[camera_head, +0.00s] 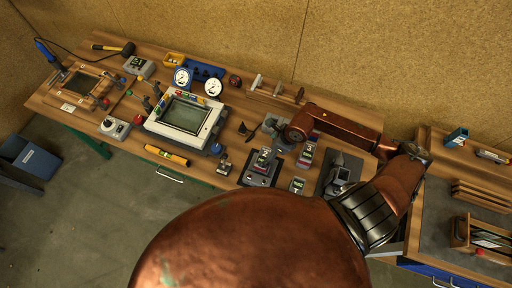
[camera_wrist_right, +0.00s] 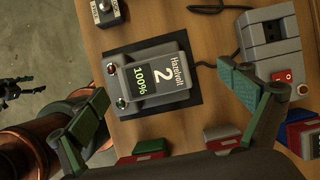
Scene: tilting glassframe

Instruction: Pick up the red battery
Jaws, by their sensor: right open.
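In the right wrist view, a red-topped block (camera_wrist_right: 221,134) is partly hidden behind the gripper, and a red-and-green one (camera_wrist_right: 140,158) shows at the bottom; I cannot tell which is the battery. My right gripper (camera_head: 276,132) hangs over the bench by the device. Its green-padded fingers (camera_wrist_right: 168,92) are apart and empty, with the device marked 2 (camera_wrist_right: 155,72) below and between them.
A grey box with a red switch (camera_wrist_right: 275,50) stands close beside the right-hand finger. A red-and-blue item (camera_wrist_right: 303,135) is at the right edge. A framed screen panel (camera_head: 186,115) lies left, and a grey unit on a dark mat (camera_head: 340,175) lies right.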

